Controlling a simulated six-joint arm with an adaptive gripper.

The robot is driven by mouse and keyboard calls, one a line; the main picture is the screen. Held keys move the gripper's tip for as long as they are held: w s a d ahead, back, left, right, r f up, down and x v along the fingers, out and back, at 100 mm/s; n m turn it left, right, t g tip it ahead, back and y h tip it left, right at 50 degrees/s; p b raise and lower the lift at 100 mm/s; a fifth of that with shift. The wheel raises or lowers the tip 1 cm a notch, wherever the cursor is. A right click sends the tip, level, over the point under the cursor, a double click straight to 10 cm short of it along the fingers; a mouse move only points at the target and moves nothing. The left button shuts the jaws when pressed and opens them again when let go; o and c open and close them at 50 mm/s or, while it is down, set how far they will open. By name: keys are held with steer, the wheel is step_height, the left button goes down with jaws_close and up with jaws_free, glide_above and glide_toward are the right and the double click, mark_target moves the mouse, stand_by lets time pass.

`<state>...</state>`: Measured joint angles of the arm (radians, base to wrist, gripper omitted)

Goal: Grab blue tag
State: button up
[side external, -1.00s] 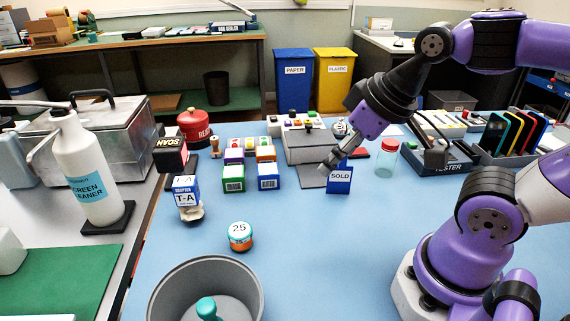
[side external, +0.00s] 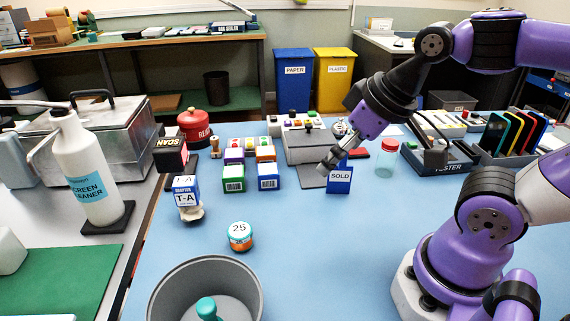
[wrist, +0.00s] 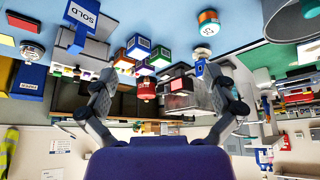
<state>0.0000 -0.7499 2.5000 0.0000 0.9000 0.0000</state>
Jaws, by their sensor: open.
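A blue tag marked SOLD (side external: 340,181) stands upright on the blue table, right of the colored boxes. It also shows in the wrist view (wrist: 85,17), upside down at the upper left. My gripper (side external: 327,166) is at the tag's upper left edge in the side view; I cannot tell whether it touches it. In the wrist view my gripper (wrist: 159,76) has its two fingers wide apart with nothing held between them. The tag lies outside the fingers there, past the left one.
Green and blue boxes (side external: 233,184) stand left of the tag, with a grey case (side external: 308,150) behind. A glass jar (side external: 387,160) and a tester tray (side external: 450,162) are to the right. An orange-and-teal tin (side external: 239,237) and a grey bin (side external: 165,290) are in front. The front middle table is clear.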

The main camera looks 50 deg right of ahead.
steer(key=m+g, duration=0.5)
steer(key=m, duration=0.6)
glide_toward(341, 168)
steer(key=shift+w+d+f, duration=0.15)
steer(key=shift+w+d, duration=0.3)
steer(key=shift+w, duration=0.15)
steer(key=shift+g, duration=0.3)
steer(key=f, duration=0.5)
steer(key=shift+d+f, duration=0.15)
steer(key=shift+d, duration=0.15)
step_height(341, 168, down, 5)
steer(key=shift+f, duration=0.2)
steer(key=c, duration=1)
